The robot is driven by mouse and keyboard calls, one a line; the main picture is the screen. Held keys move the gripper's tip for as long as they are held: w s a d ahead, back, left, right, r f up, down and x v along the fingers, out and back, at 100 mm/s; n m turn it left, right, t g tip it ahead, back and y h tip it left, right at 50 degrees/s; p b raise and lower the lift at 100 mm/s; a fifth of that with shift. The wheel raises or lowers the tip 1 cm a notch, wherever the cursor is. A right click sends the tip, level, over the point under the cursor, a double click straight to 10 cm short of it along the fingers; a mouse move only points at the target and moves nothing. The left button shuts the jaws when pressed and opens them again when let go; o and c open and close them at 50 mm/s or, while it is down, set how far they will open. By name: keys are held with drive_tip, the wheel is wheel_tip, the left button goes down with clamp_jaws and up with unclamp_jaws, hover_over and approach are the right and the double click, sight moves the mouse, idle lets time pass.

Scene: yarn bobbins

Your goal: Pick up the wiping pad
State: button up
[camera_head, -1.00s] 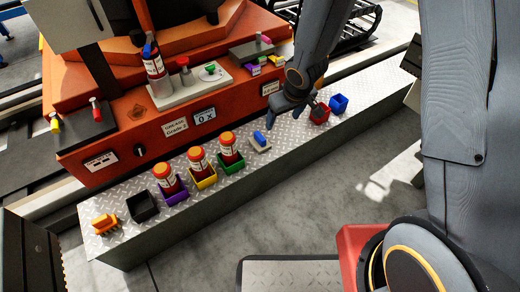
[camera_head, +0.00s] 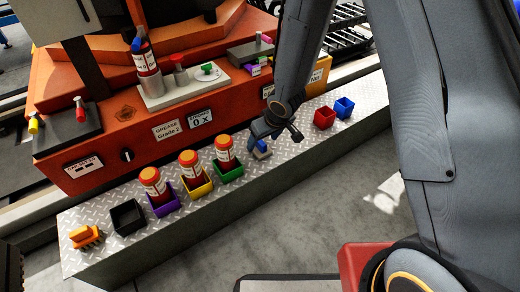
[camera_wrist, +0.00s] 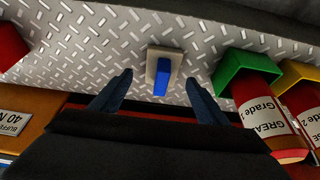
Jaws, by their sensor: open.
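The wiping pad (camera_head: 261,151) is a pale flat block with a blue handle on top. It lies on the diamond-plate bench, partly hidden by my gripper in the head view. In the wrist view the pad (camera_wrist: 162,70) lies ahead of the fingertips, roughly centred between them, with its blue handle pointing toward me. My gripper (camera_head: 262,141) is just above and beside the pad. Its two fingers (camera_wrist: 159,80) are open and empty in the wrist view, and the pad looks apart from both.
A green bin (camera_head: 229,172) holding a grease bottle (camera_head: 224,150) stands left of the pad. Yellow (camera_head: 200,188) and purple (camera_head: 164,206) bins with bottles follow. A red bin (camera_head: 324,118) and a blue bin (camera_head: 344,107) stand right. The orange machine (camera_head: 112,125) rises behind the bench (camera_head: 105,215).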

sight(261, 142)
drive_tip(key=b+x, duration=0.2)
drive_tip(key=x, duration=0.1)
drive_tip(key=shift+w+a+f, duration=0.1)
drive_tip(key=shift+a+f, duration=0.1)
drive_tip(key=shift+a, duration=0.05)
drive_tip(key=c, duration=1.3)
drive_tip(key=shift+r, duration=0.1)
wheel_tip(261, 142, up, 10)
drive_tip(key=p, duration=0.9)
drive_tip(key=shift+p, duration=0.3)
